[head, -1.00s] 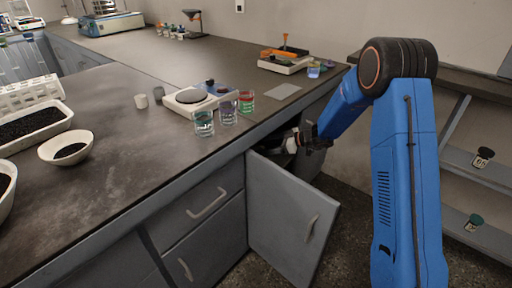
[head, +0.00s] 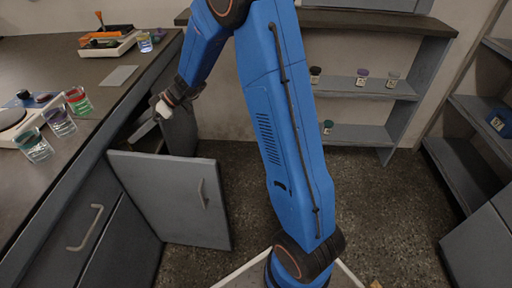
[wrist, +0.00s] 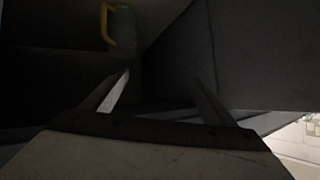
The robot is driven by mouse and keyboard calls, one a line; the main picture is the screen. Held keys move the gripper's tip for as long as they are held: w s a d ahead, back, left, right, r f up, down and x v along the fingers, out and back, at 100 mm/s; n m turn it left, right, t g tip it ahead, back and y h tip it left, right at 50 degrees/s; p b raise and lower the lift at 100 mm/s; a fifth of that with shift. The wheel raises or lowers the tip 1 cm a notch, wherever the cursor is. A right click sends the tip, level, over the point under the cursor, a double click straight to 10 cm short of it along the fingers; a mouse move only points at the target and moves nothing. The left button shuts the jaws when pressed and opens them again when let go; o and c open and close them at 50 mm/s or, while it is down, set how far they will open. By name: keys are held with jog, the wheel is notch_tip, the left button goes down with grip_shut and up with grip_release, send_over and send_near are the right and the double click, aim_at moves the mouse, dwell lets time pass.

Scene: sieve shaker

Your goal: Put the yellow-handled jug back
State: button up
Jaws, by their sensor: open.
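The jug's yellow handle (wrist: 105,24) shows at the top left of the wrist view, in a dark space. The jug does not show in the head view.
The cupboard door (head: 175,200) stands open in front of the cupboard. Glass beakers (head: 60,122) stand near the bench edge above. A wall shelf (head: 365,88) with several small jars is at the back.

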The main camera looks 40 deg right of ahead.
jog(key=s+d+r+m+h, duration=0.2)
jog(key=s+d+r, duration=0.1)
jog(key=s, duration=0.4)
jog(key=s+d+r+m+h, duration=0.1)
jog(key=s+d+r, duration=0.2)
jog(key=s, duration=0.5)
jog(key=s+d+r+m+h, duration=0.2)
jog(key=s+d+r, duration=0.15)
jog(key=s, duration=0.35)
jog(key=s+d+m+t+h, duration=0.1)
jog(key=s+d+m+h, duration=0.2)
jog(key=s+d, duration=0.4)
jog(key=s+d+m+t+h, duration=0.2)
jog(key=s+d+m, duration=0.3)
jog(key=s, duration=0.7)
jog(key=shift+d+r+m+h, duration=0.35)
jog(key=shift+d+h, duration=0.55)
jog(key=shift+d, duration=0.15)
